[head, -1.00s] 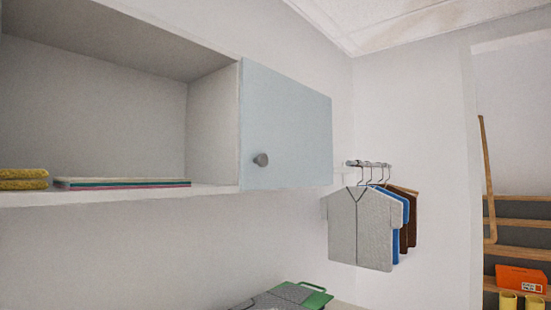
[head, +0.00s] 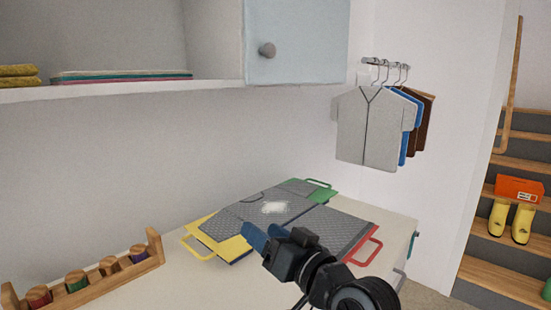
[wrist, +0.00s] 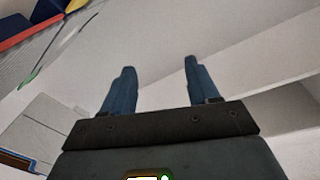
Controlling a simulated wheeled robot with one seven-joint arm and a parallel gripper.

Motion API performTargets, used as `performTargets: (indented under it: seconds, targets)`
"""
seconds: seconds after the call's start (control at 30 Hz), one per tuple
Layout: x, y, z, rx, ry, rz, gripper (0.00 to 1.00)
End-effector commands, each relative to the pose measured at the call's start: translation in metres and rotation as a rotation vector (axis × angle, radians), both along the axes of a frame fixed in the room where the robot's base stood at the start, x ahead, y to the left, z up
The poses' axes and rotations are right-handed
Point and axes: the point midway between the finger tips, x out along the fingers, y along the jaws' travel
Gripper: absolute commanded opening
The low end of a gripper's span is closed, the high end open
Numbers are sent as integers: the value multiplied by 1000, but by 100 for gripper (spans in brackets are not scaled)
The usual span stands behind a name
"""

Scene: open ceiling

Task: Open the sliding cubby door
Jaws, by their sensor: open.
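The sliding cubby door (head: 300,40) is a pale blue panel on the right part of the wall shelf in the head view, with a round grey knob (head: 267,50) low on its left side. The cubby's left part is open. My gripper (head: 262,236) is low over the counter, well below the door and apart from it. In the wrist view its two blue fingers (wrist: 158,85) stand wide apart with nothing between them. I cannot make out the knob in the wrist view.
Folded cloths (head: 120,75) lie on the cubby shelf. Shirts (head: 375,125) hang right of the door. Stairs (head: 510,220) are at far right.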

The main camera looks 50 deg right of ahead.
Motion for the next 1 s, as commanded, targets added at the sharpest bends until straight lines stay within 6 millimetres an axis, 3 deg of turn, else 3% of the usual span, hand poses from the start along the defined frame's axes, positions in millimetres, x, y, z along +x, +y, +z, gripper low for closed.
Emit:
performTargets:
  seconds: [0.03,0.2,0.4,0.57,0.8,1.0]
  targets:
    - [11,-12,20,-10,-22,4,60]
    - [39,-44,78,-44,-56,37,60]
    - [56,-79,151,-116,-73,78,60]
    - [58,-102,211,-197,-68,107,60]
    - [47,-129,291,-339,-19,131,60]
    - [36,-137,326,-414,22,137,60]
